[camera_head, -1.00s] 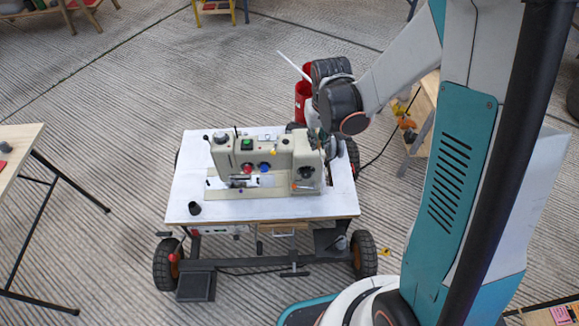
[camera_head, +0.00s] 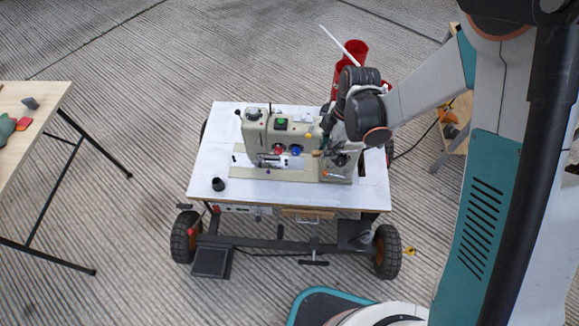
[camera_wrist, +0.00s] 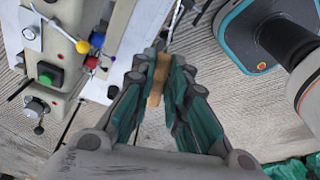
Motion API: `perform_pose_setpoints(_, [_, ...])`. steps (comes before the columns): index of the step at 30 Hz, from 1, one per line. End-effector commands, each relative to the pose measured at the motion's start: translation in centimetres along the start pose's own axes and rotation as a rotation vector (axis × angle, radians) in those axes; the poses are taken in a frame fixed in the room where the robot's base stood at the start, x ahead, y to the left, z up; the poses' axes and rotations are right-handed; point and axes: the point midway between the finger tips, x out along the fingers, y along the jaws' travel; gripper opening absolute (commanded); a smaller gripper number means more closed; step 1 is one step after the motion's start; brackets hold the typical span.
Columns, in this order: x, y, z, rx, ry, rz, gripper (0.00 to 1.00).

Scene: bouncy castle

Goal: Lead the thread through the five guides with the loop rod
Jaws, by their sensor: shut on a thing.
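The cream sewing machine (camera_head: 262,140) stands on a white-topped cart. Small coloured balls, red (camera_head: 278,149), blue (camera_head: 296,149) and yellow (camera_head: 308,136), sit on its front; whether they mark guides I cannot tell. In the wrist view the machine (camera_wrist: 62,85) is at left, with yellow (camera_wrist: 83,47), blue and red balls close together. My gripper (camera_wrist: 160,62) is shut on a wooden handle (camera_wrist: 157,84), apparently the loop rod's. A thin pale length (camera_wrist: 175,22) extends beyond the fingertips. In the head view my gripper is at the machine's right end, mostly hidden by my wrist. I cannot make out the thread.
The cart's white top (camera_head: 212,165) is mostly clear at left, with a small black cup (camera_head: 218,184) near its front edge. Red cylinders (camera_head: 355,50) stand behind the cart. A wooden table (camera_head: 40,98) is at left. Ribbed floor lies open between.

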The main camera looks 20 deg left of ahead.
Motion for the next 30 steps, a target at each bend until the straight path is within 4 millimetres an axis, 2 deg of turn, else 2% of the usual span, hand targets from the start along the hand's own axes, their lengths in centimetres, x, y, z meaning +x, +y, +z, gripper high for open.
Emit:
perform_pose_setpoints(1, [1.4, 0.2, -1.9, -0.14, 0.001, -0.023, 0.0])
perform_pose_setpoints(6, [4.4, 0.0, -6.9, -0.571, 0.002, -0.089, 0.0])
perform_pose_setpoints(12, [6.4, -0.4, -10.2, -0.873, 0.002, -0.136, 0.0])
perform_pose_setpoints(19, [6.8, -0.3, -10.8, -0.952, 0.002, -0.147, 0.0])
perform_pose_setpoints(30, [6.9, 1.9, -9.1, -0.947, 0.002, -0.146, 0.0])
